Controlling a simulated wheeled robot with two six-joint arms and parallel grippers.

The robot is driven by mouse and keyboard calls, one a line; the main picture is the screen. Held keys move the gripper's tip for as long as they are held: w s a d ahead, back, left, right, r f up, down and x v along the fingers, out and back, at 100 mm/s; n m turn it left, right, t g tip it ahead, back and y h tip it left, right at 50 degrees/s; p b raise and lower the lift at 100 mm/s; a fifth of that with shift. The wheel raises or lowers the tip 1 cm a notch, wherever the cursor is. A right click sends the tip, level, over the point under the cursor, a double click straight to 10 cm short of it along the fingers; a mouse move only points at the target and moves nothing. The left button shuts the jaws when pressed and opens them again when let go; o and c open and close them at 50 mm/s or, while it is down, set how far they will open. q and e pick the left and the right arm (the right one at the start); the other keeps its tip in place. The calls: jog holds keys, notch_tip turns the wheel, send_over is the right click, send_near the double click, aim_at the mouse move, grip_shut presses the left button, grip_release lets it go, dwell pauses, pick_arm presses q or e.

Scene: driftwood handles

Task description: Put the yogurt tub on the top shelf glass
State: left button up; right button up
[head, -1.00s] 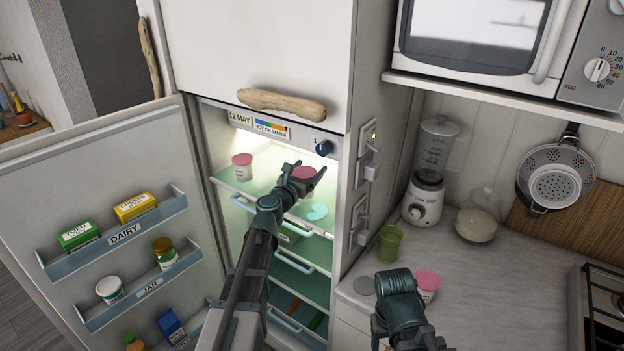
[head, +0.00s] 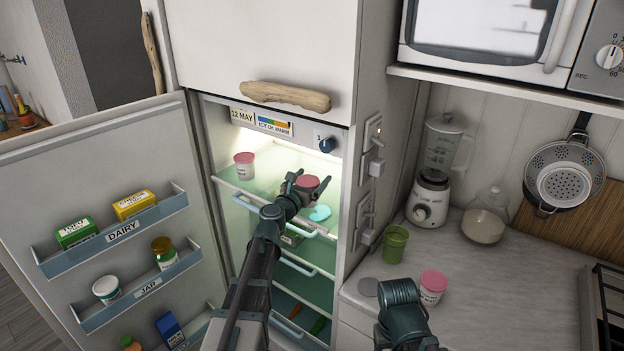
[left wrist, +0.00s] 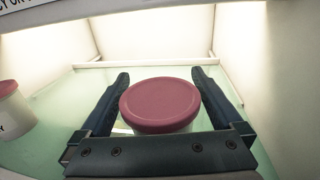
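My left gripper (head: 309,179) is inside the open fridge over the top shelf glass (head: 262,188). Its fingers are closed around the sides of a white tub with a pink lid, the yogurt tub (head: 308,182). In the left wrist view the tub (left wrist: 160,103) sits upright between the two fingers (left wrist: 160,75), the lid close against both. I cannot tell if its base touches the glass. A similar pink-lidded tub (head: 244,165) stands on the shelf's left side. Another pink-lidded tub (head: 432,287) stands on the counter near my right arm, whose gripper is not seen.
A pale blue disc (head: 320,213) lies at the shelf's front right. The fridge door (head: 60,185) stands open at left with loaded racks. A driftwood handle (head: 285,96) juts out above.

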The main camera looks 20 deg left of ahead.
pick_arm(q)
jog(key=shift+r, duration=0.25)
jog(key=s+a, duration=0.2)
jog(key=s, duration=0.9)
jog(key=shift+s, duration=0.4)
jog(key=shift+a+f, duration=0.1)
